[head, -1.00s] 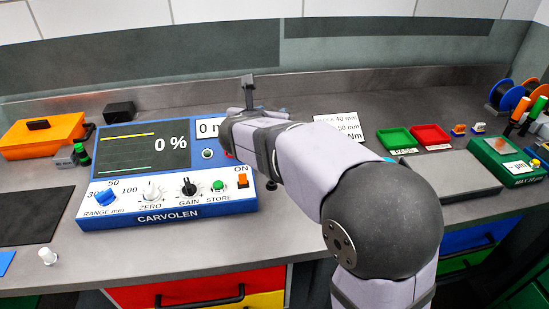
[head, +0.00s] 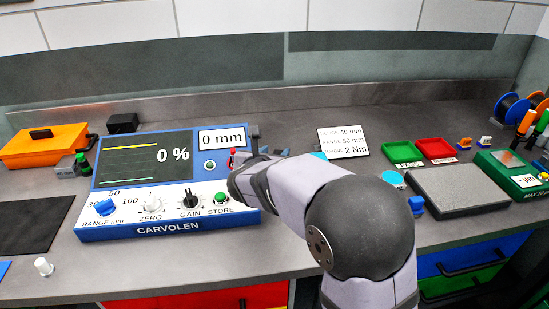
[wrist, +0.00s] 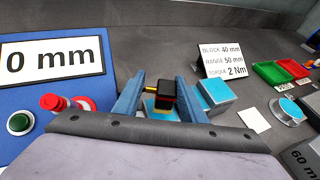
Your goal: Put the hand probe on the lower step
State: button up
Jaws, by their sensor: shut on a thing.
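My gripper (wrist: 160,82) shows its two blue-grey fingers in the wrist view, closed on the hand probe (wrist: 164,98). The probe is a small black block with a yellow plug at its left and a thin red band. A stepped block with light blue tops (wrist: 213,92) is behind and beside the fingers; one blue patch shows under the probe. The fingers hide part of the block, so I cannot tell whether the probe touches a step. In the head view my arm hides the probe and most of the block; a blue corner (head: 320,155) shows.
The blue CARVOLEN instrument (head: 120,228) stands left of my gripper, reading 0 %. A sign card (head: 343,141) stands behind on the right. Green (head: 402,152) and red (head: 436,150) trays, a round blue-topped dish (head: 390,178) and a grey plate (head: 458,188) are to the right.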

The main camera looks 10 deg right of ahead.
jog(key=shift+f, duration=0.55)
jog(key=shift+f, duration=0.1)
jog(key=o, duration=0.8)
jog(key=shift+r, duration=0.25)
jog(key=v, duration=1.2)
jog(key=shift+f, duration=0.2)
